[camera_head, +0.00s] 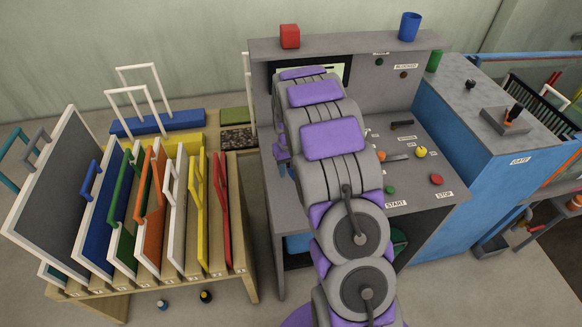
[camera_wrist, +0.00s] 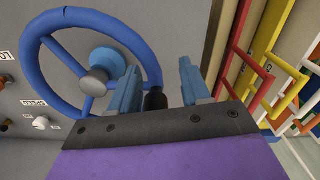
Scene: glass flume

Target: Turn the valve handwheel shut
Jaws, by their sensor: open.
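The blue valve handwheel (camera_wrist: 93,62) shows in the wrist view, with a round hub and a pale grey knob-like centre, standing out from a grey panel. A dark cylindrical piece (camera_wrist: 155,99) sits by the lower right of its rim. My gripper (camera_wrist: 158,68) is open, its two blue fingers apart. The right side of the rim appears between the fingers in the picture; I cannot tell whether either finger touches it. In the head view my own arm covers the middle of the grey console, and I cannot make out the handwheel there.
The grey console (camera_head: 262,110) carries knobs and START and STOP buttons. A red block (camera_head: 290,36) and a blue cup (camera_head: 410,26) stand on its top. A wooden rack (camera_head: 240,262) of coloured framed panels stands close left. A blue tank (camera_head: 455,180) adjoins on the right.

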